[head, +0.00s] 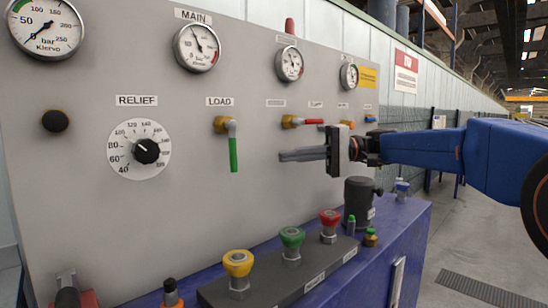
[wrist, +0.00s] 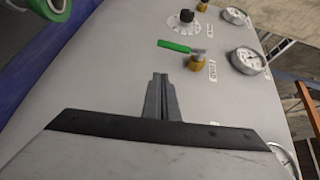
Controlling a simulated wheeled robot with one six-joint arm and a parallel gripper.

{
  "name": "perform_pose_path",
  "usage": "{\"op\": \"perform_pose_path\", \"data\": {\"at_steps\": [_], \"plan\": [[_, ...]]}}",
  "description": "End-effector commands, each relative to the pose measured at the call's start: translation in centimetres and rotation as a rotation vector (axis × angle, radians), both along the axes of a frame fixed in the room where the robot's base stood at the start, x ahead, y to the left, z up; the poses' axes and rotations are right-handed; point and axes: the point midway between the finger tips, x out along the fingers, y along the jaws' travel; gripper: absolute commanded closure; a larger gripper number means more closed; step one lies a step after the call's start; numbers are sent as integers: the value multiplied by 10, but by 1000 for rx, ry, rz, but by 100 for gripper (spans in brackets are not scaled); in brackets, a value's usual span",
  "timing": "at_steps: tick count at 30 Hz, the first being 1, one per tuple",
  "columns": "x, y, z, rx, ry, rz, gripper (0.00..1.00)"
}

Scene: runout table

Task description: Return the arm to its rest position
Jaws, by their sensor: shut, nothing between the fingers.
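My gripper (head: 283,156) is at the end of my blue arm, which reaches in from the right in the head view. Its grey fingers are together and point left, in front of the grey panel (head: 190,200), with nothing between them. In the wrist view my gripper (wrist: 158,78) shows as two closed fingers pointing up the picture. The LOAD valve's green lever (head: 233,153) hangs straight down, left of the fingertips and apart from them. The green lever also shows in the wrist view (wrist: 174,46).
Dials such as the MAIN gauge (head: 197,46) line the panel top. The RELIEF knob (head: 146,151) is at left. Yellow (head: 238,263), green (head: 291,237) and red (head: 330,218) buttons stand below, with a dark cylinder (head: 358,197) under my gripper. Open floor (head: 490,225) lies at right.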

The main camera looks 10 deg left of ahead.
Motion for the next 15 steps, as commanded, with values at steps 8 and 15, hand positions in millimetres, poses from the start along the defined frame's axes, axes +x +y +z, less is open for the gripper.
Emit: {"op": "perform_pose_path", "data": {"at_steps": [8, 15], "plan": [[7, -24, 0, -2, -1, -1, 100], [-21, -39, -25, -125, -10, -60, 100]]}}
